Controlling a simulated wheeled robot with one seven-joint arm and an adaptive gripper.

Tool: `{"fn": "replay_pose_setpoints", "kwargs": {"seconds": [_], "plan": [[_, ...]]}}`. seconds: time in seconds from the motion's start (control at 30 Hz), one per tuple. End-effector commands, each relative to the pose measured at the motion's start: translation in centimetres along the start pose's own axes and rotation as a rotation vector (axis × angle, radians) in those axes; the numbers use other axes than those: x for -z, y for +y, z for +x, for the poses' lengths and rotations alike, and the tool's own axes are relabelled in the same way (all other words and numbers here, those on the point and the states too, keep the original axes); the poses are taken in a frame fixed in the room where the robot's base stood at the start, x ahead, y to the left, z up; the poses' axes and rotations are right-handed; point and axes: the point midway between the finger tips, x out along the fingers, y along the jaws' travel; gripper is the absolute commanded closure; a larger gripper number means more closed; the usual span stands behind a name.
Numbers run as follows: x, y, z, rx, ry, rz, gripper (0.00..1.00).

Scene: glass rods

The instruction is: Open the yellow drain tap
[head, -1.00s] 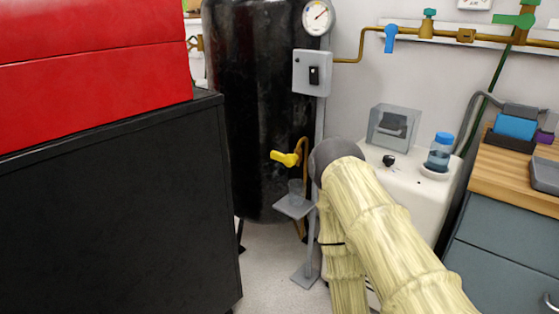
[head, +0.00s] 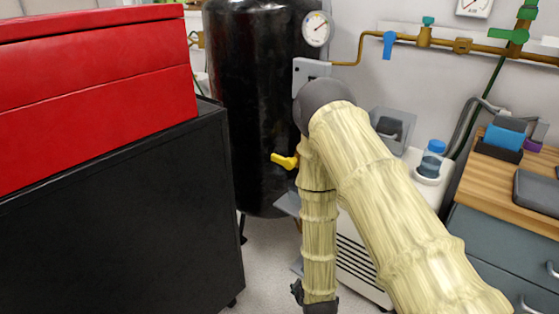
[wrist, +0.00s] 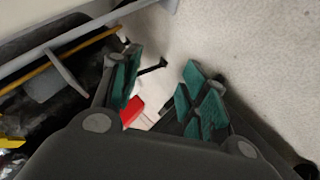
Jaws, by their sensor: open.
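The yellow drain tap (head: 284,161) sticks out from the lower side of the black tank (head: 240,110), just left of my arm in the head view. My forearm hides its right end and the pipe there. My gripper hangs low at the bottom edge of the head view, well below the tap, with only its dark upper part showing. In the wrist view my gripper (wrist: 162,88) is open and empty, its green-padded fingers apart over the pale floor. A yellow piece (wrist: 12,142) at the left edge looks like the tap, outside the fingers.
A black cabinet (head: 110,210) with a red chest (head: 90,70) on top stands at the left. A white appliance (head: 362,265) is behind my arm. A wooden-topped drawer unit (head: 500,185) stands at right. Bare floor (head: 268,255) lies between cabinet and arm.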

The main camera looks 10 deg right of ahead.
Motion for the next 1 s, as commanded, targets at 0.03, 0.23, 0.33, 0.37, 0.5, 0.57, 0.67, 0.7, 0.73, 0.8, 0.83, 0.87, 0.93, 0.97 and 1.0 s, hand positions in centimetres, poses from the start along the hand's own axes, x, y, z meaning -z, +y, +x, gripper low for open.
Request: {"fn": "replay_pose_setpoints", "kwargs": {"seconds": [0.03, 0.23, 0.33, 0.37, 0.5, 0.57, 0.67, 0.7, 0.73, 0.8, 0.83, 0.87, 0.93, 0.97, 1.0], "plan": [[3.5, 3.4, -0.4, -0.067, 0.050, -0.071, 0.56], [14.4, 13.5, -1.3, -0.358, 0.184, -0.367, 0.56], [18.8, 17.6, -2.4, -0.494, 0.211, -0.486, 0.56], [19.9, 18.6, -2.8, -0.530, 0.216, -0.515, 0.56], [23.4, 21.8, -4.0, -0.650, 0.220, -0.611, 0.56], [24.1, 22.5, -4.2, -0.676, 0.218, -0.632, 0.56], [24.6, 23.0, -4.2, -0.696, 0.217, -0.647, 0.56], [24.7, 23.2, -4.0, -0.698, 0.216, -0.649, 0.56], [24.8, 23.3, -3.8, -0.698, 0.216, -0.649, 0.56], [25.0, 23.6, -3.3, -0.698, 0.217, -0.648, 0.56], [25.2, 23.8, -3.0, -0.698, 0.217, -0.648, 0.56], [25.3, 24.1, -2.7, -0.698, 0.216, -0.647, 0.56], [25.7, 24.7, -1.8, -0.698, 0.216, -0.645, 0.56], [25.9, 24.9, -1.4, -0.698, 0.216, -0.645, 0.56], [26.2, 25.2, -0.9, -0.697, 0.216, -0.646, 0.56]]}}
